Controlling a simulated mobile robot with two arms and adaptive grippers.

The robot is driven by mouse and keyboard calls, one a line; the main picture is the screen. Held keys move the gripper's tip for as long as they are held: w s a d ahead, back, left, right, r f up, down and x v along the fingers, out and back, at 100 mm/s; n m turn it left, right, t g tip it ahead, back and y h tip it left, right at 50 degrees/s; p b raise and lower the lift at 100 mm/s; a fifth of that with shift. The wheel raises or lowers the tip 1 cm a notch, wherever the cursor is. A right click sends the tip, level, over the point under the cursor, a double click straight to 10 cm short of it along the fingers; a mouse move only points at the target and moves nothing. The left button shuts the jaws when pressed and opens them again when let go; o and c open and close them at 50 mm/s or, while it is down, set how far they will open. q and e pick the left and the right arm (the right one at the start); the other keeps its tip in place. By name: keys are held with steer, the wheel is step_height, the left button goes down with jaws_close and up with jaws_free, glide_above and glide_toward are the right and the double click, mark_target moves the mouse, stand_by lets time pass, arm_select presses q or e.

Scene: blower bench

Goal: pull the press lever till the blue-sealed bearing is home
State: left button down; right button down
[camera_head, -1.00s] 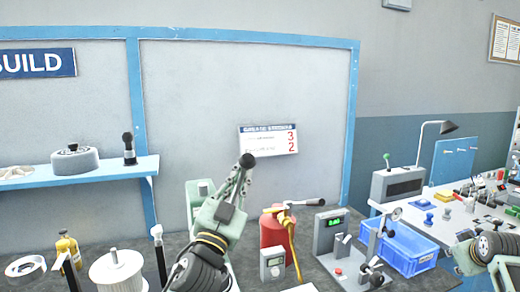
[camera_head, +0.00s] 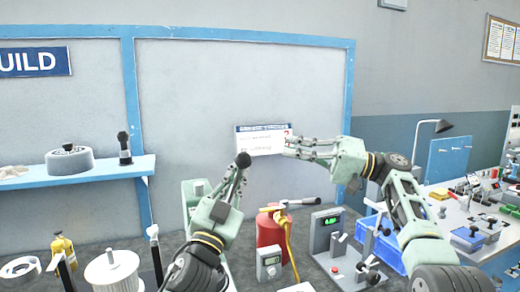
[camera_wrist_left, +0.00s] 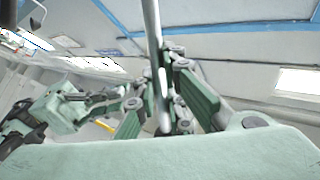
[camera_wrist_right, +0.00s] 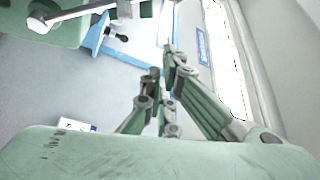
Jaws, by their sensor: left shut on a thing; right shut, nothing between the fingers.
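The press lever is a pale rod with a black knob (camera_head: 243,159). My left gripper (camera_head: 238,178) is shut on the lever just below the knob; in the left wrist view the rod (camera_wrist_left: 153,35) runs up between its fingers. The pale green press body (camera_head: 192,195) stands behind my left gripper, which partly covers it. I cannot make out the blue-sealed bearing in any view. My right gripper (camera_head: 289,147) is raised in front of the wall card, to the right of the lever, shut and empty; its closed fingers (camera_wrist_right: 165,85) also show in the right wrist view.
A blue crate (camera_head: 385,249) is partly behind my right arm. A white spool (camera_head: 112,272) is at the front left.

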steer(key=r+x, duration=0.1)
steer(key=x, duration=1)
steer(key=shift+s+d+f, duration=0.2)
steer(key=shift+s+f, duration=0.15)
steer(key=shift+s, duration=0.3)
steer(key=shift+s+d+f, duration=0.2)
steer(key=shift+s+f, duration=0.15)
steer(key=shift+s, duration=0.3)
steer(key=shift+s+d+f, duration=0.2)
steer(key=shift+s+f, duration=0.15)
steer(key=shift+s, duration=0.3)
